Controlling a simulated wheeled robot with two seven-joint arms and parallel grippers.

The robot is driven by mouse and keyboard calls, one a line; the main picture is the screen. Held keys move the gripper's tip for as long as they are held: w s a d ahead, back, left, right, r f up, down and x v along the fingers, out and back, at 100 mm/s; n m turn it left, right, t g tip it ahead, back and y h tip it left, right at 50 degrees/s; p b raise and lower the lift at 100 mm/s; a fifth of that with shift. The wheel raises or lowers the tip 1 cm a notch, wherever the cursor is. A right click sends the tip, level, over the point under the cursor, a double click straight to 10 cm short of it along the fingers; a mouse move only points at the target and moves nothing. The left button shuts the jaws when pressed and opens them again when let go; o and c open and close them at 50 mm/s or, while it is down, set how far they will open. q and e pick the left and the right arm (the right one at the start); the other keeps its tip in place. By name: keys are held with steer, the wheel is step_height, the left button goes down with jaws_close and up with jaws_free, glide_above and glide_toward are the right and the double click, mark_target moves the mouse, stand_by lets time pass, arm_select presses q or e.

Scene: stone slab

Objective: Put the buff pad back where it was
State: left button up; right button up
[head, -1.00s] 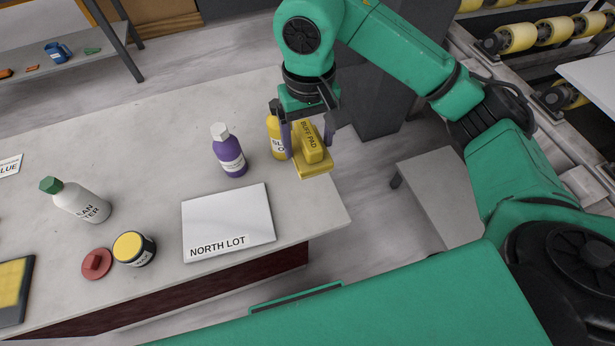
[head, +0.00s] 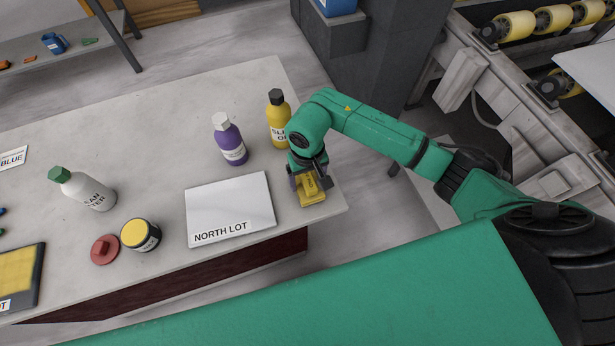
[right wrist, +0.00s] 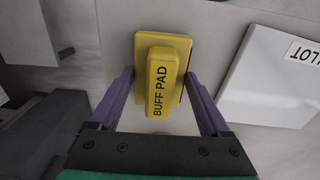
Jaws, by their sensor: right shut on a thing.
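The buff pad (head: 311,193) is a yellow block with a raised handle lettered BUFF PAD. It is at the right front corner of the stone slab (head: 150,130), right of the white NORTH LOT plate (head: 230,205). My right gripper (head: 311,180) is shut on it from above. In the right wrist view the pad (right wrist: 163,85) sits between the two purple fingers (right wrist: 165,105), and the plate (right wrist: 270,80) is at the right. I cannot tell whether the pad touches the slab or hangs just above it. My left gripper is not in view.
A yellow bottle (head: 279,118) and a purple bottle (head: 229,140) stand behind the pad. A white bottle (head: 83,190), a yellow-topped jar (head: 140,234), a red lid (head: 104,250) and a dark-framed yellow tray (head: 20,275) are at left. The slab's right edge is close.

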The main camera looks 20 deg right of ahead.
mark_target(308, 177)
steer(key=shift+f, duration=0.2)
steer(key=o, duration=1)
steer(key=shift+r, duration=0.25)
steer(key=shift+w+r, duration=0.1)
steer(key=shift+r, duration=0.15)
step_height(308, 177, up, 12)
steer(key=shift+f+b, duration=0.25)
steer(key=shift+b, duration=1)
